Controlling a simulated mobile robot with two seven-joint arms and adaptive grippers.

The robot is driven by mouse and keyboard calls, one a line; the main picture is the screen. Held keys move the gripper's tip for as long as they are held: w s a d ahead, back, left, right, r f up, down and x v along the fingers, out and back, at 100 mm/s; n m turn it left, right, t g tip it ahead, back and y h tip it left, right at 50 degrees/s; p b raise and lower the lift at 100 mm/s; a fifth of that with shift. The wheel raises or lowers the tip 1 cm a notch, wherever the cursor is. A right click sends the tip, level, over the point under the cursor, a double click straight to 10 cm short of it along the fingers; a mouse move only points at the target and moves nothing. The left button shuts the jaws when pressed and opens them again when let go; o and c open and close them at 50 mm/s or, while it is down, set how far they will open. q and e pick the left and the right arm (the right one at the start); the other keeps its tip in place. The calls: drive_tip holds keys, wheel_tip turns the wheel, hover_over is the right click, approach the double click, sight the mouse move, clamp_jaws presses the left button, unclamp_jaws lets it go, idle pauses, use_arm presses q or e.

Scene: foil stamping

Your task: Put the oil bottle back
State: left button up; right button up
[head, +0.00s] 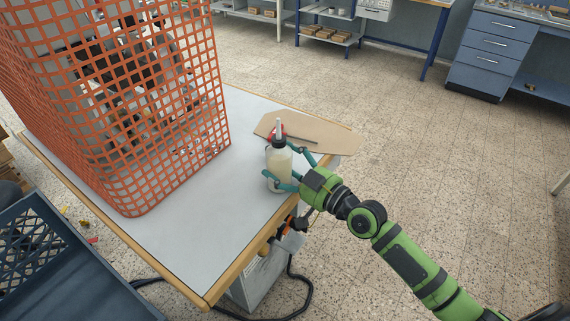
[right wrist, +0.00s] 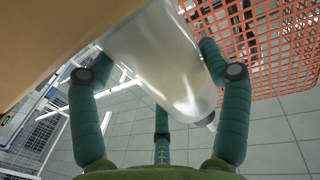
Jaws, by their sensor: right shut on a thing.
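The oil bottle (head: 279,165) is clear with pale contents, a black cap and a light nozzle. It stands roughly upright at the right side of the grey worktable (head: 185,235). My right gripper (head: 283,160) is shut around its body, with teal fingers on both sides. In the right wrist view the bottle (right wrist: 160,60) lies between the fingers, its cap end toward the lower right. I cannot tell whether its base touches the table. My left gripper is not in view.
An orange mesh guard (head: 150,130) encloses a machine on the table's left part. A brown board (head: 325,136) with a dark thin tool lies behind the bottle, at the table's far corner. A dark blue crate (head: 60,270) stands at lower left. Open floor lies to the right.

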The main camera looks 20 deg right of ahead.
drive_tip(key=shift+f, duration=0.1)
drive_tip(key=o, duration=1.4)
drive_tip(key=shift+o, duration=0.2)
drive_tip(key=shift+s+d, duration=0.1)
drive_tip(key=shift+s, duration=0.15)
drive_tip(key=b+v, duration=0.3)
drive_tip(key=v, duration=0.8)
drive_tip(key=shift+s+b, duration=0.3)
drive_tip(key=shift+d, duration=0.1)
